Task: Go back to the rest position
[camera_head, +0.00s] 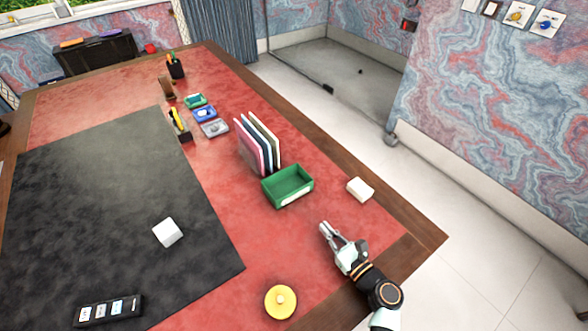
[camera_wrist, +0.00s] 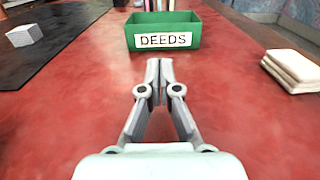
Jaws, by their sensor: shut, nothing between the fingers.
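My gripper (camera_head: 326,230) is at the right part of the red leather desk (camera_head: 228,262), on the near side of a green tray. In the wrist view my gripper (camera_wrist: 160,66) has its fingertips together with nothing between them. It points toward the green tray (camera_wrist: 193,32), whose white label reads "DEEDS", and is apart from it. The green tray (camera_head: 289,197) looks empty in the head view. How far the fingertips are above the desk is hard to tell.
White folded cloths or pads (camera_head: 360,188) lie right of the tray. Upright folders (camera_head: 247,150) stand behind it. A yellow round object (camera_head: 280,301) sits nearer. A white cube (camera_head: 168,232) and a dark labelled strip (camera_head: 107,311) lie on the black mat (camera_head: 85,215). Red desk around my gripper is clear.

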